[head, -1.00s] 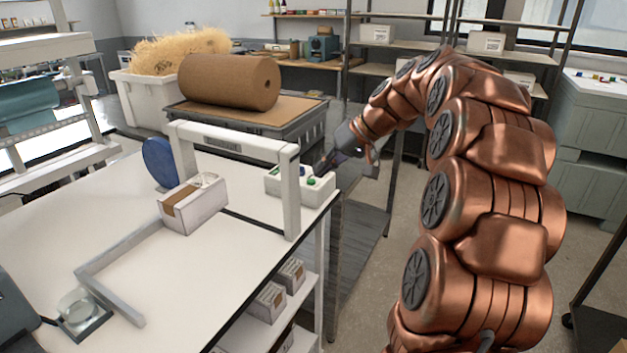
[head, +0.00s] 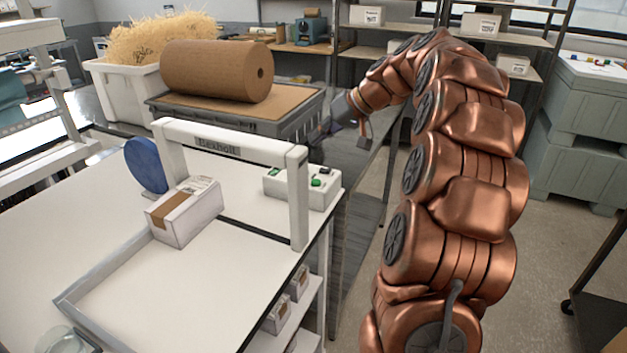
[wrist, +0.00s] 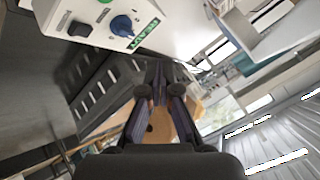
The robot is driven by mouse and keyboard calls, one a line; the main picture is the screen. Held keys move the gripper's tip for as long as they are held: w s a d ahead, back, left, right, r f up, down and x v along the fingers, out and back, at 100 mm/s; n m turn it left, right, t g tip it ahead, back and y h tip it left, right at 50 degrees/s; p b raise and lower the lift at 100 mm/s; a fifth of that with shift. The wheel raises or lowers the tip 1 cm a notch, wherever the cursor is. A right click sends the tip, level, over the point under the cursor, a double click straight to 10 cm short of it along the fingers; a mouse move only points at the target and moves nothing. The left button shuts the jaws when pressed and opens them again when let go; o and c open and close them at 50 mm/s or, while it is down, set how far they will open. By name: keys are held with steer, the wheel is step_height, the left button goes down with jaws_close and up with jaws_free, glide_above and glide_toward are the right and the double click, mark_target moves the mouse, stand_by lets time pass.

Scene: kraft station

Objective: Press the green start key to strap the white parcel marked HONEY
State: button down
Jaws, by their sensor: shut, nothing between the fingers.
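A white parcel (head: 187,215) with a brown band and a top label stands on the white strapping table (head: 110,225), beside the arch (head: 235,148); I cannot read its marking. The control box (head: 270,187) sits at the table's right edge, with a round green key (head: 316,183) on top. In the wrist view the control box (wrist: 145,12) is at upper left, with a blue knob (wrist: 121,26) and a green part cut off by the top edge. My gripper (wrist: 160,72) is shut and empty. In the head view it is behind and above the box, apart from it.
A grey crate (head: 300,120) carrying a big brown paper roll (head: 215,70) stands behind the table, near my gripper. A metal guide rail (head: 110,270) lies on the table's front left. Small boxes sit on the shelf below.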

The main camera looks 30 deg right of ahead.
steer(key=b, duration=0.3)
glide_above(319, 181)
step_height(319, 181, down, 8)
steer(key=shift+a+r, duration=0.1)
steer(key=shift+r, duration=0.15)
steer(key=shift+f+b, duration=0.5)
steer(key=shift+f, duration=0.15)
steer(key=shift+f, duration=0.1)
stand_by(0.9)
steer(key=shift+f+b, duration=0.35)
steer(key=shift+b, duration=0.2)
steer(key=shift+f+b, duration=0.4)
steer(key=shift+b, duration=0.05)
stand_by(0.5)
steer(key=shift+r, duration=0.1)
stand_by(0.4)
steer(key=shift+r, duration=0.75)
steer(key=shift+r+p, duration=1.15)
steer(key=shift+r, duration=1.35)
